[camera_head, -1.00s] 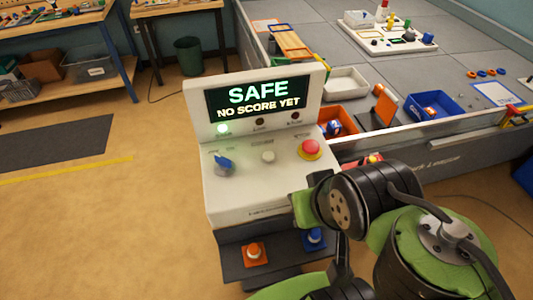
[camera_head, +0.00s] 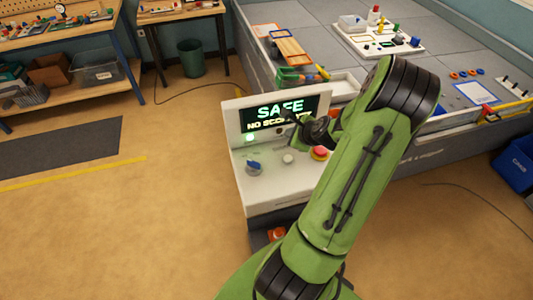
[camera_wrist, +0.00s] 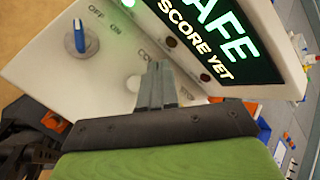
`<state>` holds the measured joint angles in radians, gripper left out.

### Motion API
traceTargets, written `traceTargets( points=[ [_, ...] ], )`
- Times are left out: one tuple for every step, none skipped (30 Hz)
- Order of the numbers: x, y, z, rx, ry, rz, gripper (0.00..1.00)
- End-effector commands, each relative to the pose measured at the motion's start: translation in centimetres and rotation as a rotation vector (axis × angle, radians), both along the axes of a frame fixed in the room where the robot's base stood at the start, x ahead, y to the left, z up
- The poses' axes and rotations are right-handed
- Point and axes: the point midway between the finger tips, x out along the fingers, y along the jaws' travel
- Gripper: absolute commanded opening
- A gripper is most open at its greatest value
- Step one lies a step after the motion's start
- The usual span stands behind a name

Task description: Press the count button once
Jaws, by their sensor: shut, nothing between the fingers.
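The white control console (camera_head: 268,190) stands ahead of me, with a sloped panel. The small pale round button (camera_head: 288,159), in the middle of the panel between the blue knob and the red button, matches the count button. In the wrist view, a partly covered label starting "CO" shows beside my gripper (camera_wrist: 158,68), and the button is mostly or wholly hidden behind the fingers. My gripper is shut and empty, above the panel near the screen. I cannot tell any contact with the console. The screen (camera_wrist: 222,42) reads SAFE, NO SCORE YET.
A blue OFF/ON knob (camera_head: 253,166) is left of the pale button, and a red mushroom button (camera_head: 319,153) is to its right. A green lamp (camera_head: 249,138) is lit. The grey game table (camera_head: 365,70) stands behind. Open floor lies left of the console.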

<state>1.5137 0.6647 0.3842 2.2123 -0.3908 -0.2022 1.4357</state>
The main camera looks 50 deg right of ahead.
Motion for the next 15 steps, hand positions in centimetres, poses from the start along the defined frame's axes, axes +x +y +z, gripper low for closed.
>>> traceTargets(
  points=[
    [-0.1, -0.2, -0.1, 0.006, -0.006, -0.012, 0.0],
    [-0.1, -0.2, -0.1, 0.008, -0.007, -0.013, 0.0],
    [-0.1, -0.2, -0.2, 0.007, -0.007, -0.012, 0.0],
    [-0.1, -0.2, -0.2, 0.006, -0.006, -0.011, 0.0],
    [-0.1, -0.1, -0.2, 0.006, -0.006, -0.011, 0.0],
    [-0.1, -0.1, -0.3, 0.005, -0.005, -0.01, 0.0],
    [-0.1, -0.1, -0.3, 0.005, -0.004, -0.009, 0.0],
    [-0.1, -0.1, -0.3, 0.005, -0.004, -0.009, 0.0],
    [-0.1, -0.1, -0.3, 0.005, -0.004, -0.008, 0.0],
    [-0.1, -0.1, -0.4, 0.005, -0.004, -0.008, 0.0],
    [-0.1, -0.1, -0.5, 0.005, -0.003, -0.008, 0.0],
    [-0.1, -0.1, -0.7, 0.005, -0.003, -0.007, 0.0],
    [-0.1, -0.1, -1.0, 0.005, -0.003, -0.007, 0.0],
    [-0.1, -0.1, -1.2, 0.005, -0.004, -0.007, 0.0],
    [0.0, -0.1, -1.7, 0.005, -0.004, -0.007, 0.0]
  ],
)
